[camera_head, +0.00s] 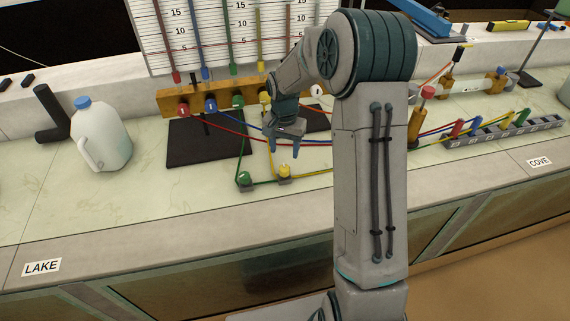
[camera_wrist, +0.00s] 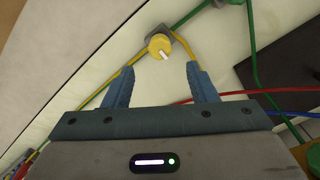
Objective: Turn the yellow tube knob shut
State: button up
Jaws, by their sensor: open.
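The yellow tube knob (camera_head: 284,171) sits low on the bench on a small grey base, with a yellow tube running through it. A white mark shows on its face. My gripper (camera_head: 287,150) is open and empty, above and just behind the knob in the head view. In the wrist view the yellow knob (camera_wrist: 160,46) lies ahead of the fingertips, centred between the two blue fingers of my gripper (camera_wrist: 154,72). The knob is apart from both fingers.
A green knob (camera_head: 244,178) on a green tube stands left of the yellow one. Red and blue tubes cross behind. A wooden manifold (camera_head: 190,102) with several coloured knobs, a dark mat (camera_head: 205,150) and a white jug (camera_head: 102,135) are nearby. The bench front is clear.

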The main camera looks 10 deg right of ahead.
aim_at(284, 167)
notch_tip(284, 167, down, 8)
jog(key=shift+r+p, duration=0.2)
jog(key=shift+p, duration=0.1)
jog(key=c, duration=1)
